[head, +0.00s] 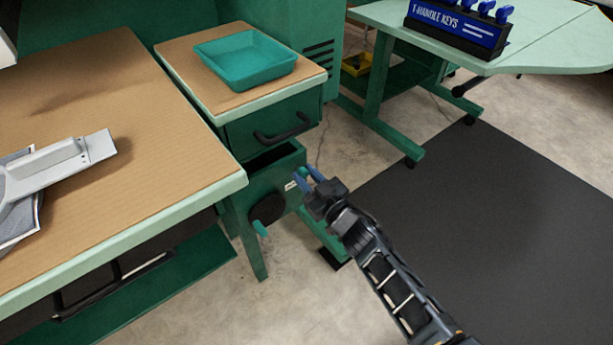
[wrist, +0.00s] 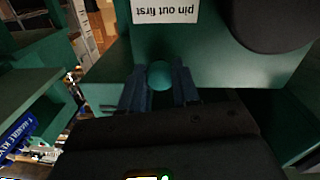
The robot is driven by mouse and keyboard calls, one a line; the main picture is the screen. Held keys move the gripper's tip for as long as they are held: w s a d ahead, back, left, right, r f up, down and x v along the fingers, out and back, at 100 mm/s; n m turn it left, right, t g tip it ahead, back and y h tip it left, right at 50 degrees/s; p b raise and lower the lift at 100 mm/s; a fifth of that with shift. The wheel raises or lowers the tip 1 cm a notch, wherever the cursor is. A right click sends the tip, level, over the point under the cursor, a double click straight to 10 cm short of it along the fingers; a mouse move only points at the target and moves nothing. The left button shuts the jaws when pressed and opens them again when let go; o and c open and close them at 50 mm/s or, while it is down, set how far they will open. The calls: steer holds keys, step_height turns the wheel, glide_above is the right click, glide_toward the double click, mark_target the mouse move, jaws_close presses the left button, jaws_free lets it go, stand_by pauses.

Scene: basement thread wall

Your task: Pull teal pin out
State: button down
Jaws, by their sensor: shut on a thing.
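The teal pin (wrist: 160,74) shows as a round teal knob between my two blue fingers in the wrist view. My gripper (head: 307,178) is shut on it, at the front of the green box under the small drawer cabinet. A white label (wrist: 165,10) beside the pin reads "pin out first", upside down in the wrist view; it is a small white patch in the head view (head: 291,186). In the head view I cannot make out the pin clearly. How deep the pin sits is hidden.
A black disc (head: 267,209) with a teal handle (head: 260,229) is left of my gripper. Above are a black drawer handle (head: 283,129) and a teal tray (head: 245,75). A wooden-topped bench (head: 150,190) stands left. A dark mat (head: 500,210) and open floor lie right.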

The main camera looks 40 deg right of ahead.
steer(key=s+p, duration=0.1)
steer(key=s, duration=0.1)
steer(key=shift+s, duration=0.3)
steer(key=c, duration=0.8)
jaws_free()
steer(key=s+p, duration=0.1)
steer(key=s, duration=0.7)
steer(key=shift+a, duration=0.2)
